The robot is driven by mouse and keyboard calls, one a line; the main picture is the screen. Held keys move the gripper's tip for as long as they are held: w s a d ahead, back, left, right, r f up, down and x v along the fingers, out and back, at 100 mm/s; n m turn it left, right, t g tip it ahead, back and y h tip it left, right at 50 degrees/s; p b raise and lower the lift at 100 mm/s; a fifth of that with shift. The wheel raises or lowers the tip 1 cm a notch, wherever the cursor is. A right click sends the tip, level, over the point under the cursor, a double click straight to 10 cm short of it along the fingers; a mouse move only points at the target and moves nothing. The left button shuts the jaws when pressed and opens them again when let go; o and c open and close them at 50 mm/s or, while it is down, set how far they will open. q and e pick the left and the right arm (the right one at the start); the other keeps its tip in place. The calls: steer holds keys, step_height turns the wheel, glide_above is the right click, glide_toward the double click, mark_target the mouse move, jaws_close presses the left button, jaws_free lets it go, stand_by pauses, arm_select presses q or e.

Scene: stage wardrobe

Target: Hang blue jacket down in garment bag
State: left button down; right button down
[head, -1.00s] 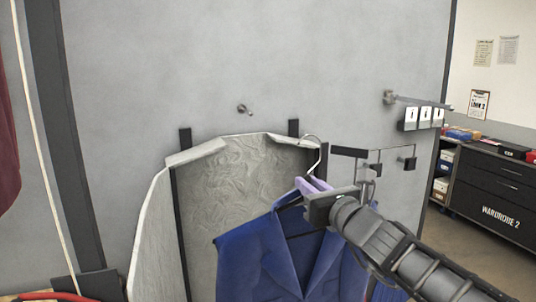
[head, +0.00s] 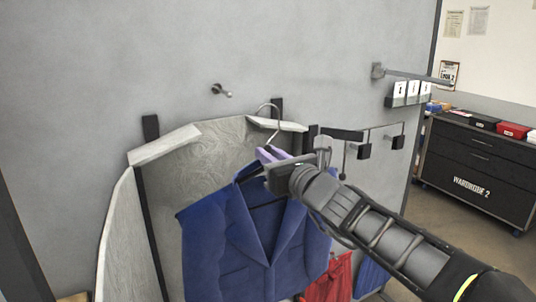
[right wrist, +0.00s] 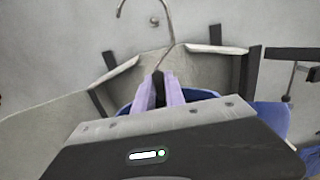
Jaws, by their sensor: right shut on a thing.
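The open garment bag (head: 112,245), pale and wrinkled inside, hangs on the wall behind the jacket. The jacket is in front of the bag's opening and hides its lower right part. My left gripper is out of view.
A wall peg (head: 221,90) juts out above the bag. Right of it are a dark bracket with hooks (head: 365,150) and a rail (head: 410,75) with numbered tags. Red cloth (head: 328,280) hangs below. A dark cabinet (head: 475,165) stands at the right.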

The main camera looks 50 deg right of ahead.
steer(key=shift+w+d, duration=0.1)
steer(key=shift+w, duration=0.1)
steer(key=x, duration=0.7)
steer(key=p+x, duration=0.1)
steer(key=x, duration=0.7)
steer(key=f+p+x, duration=0.1)
steer(key=x, duration=0.7)
steer(key=shift+w+d, duration=0.15)
steer(key=shift+w, duration=0.05)
stand_by(0.6)
steer(key=c, duration=1.5)
jaws_free()
steer(key=shift+o, duration=0.9)
